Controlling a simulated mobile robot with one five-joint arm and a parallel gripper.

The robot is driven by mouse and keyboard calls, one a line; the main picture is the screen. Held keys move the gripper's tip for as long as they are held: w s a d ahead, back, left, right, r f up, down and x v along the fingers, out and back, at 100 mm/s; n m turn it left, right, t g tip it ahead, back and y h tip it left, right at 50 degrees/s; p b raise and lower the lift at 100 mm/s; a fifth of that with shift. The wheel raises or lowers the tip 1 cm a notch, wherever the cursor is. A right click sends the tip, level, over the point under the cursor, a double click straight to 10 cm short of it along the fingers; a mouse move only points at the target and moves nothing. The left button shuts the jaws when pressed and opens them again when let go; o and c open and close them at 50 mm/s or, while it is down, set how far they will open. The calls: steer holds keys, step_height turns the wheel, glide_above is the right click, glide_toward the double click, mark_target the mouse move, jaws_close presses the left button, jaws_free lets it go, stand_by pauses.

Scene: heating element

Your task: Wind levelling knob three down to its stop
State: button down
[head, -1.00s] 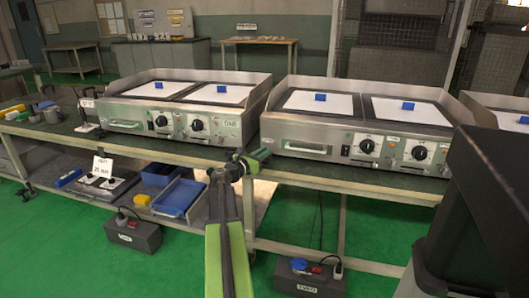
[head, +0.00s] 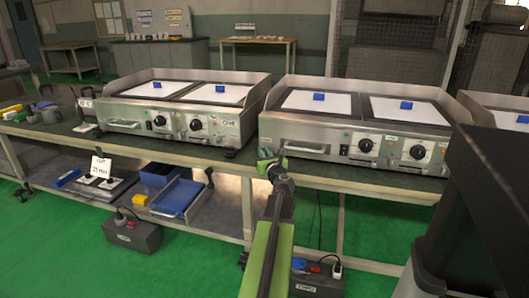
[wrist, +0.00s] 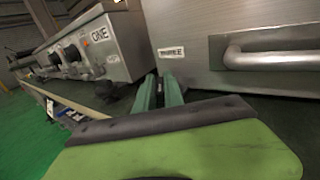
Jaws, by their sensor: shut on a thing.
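My gripper (head: 267,160) is at the front left lower corner of the right-hand griddle (head: 308,147), low by the bench top. In the wrist view, its two green fingers (wrist: 160,82) are close together and point at the foot of that griddle's steel front (wrist: 190,75). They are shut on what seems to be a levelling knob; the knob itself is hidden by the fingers. A small label (wrist: 171,52) sits just above the fingertips, too blurred to read surely. The left-hand griddle, marked ONE (wrist: 98,60), stands to the left across a narrow gap.
A bar handle (wrist: 275,50) juts from the griddle front right of my fingers. The bench's front edge (head: 340,183) runs below. Blue bins (head: 178,198) lie on the lower shelf. Labelled dark boxes (head: 133,234) stand on the green floor, which is otherwise open in front.

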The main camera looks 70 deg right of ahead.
steer(key=shift+d+n+t+y, duration=0.2)
steer(key=shift+n+t+y, duration=1.4)
steer(key=shift+t+y, duration=0.4)
steer(key=c, duration=1.4)
jaws_free()
steer(key=shift+c, duration=0.2)
steer(key=shift+a, duration=0.1)
steer(key=v, duration=1.7)
steer(key=shift+s+a, duration=0.15)
steer(key=shift+a, duration=0.05)
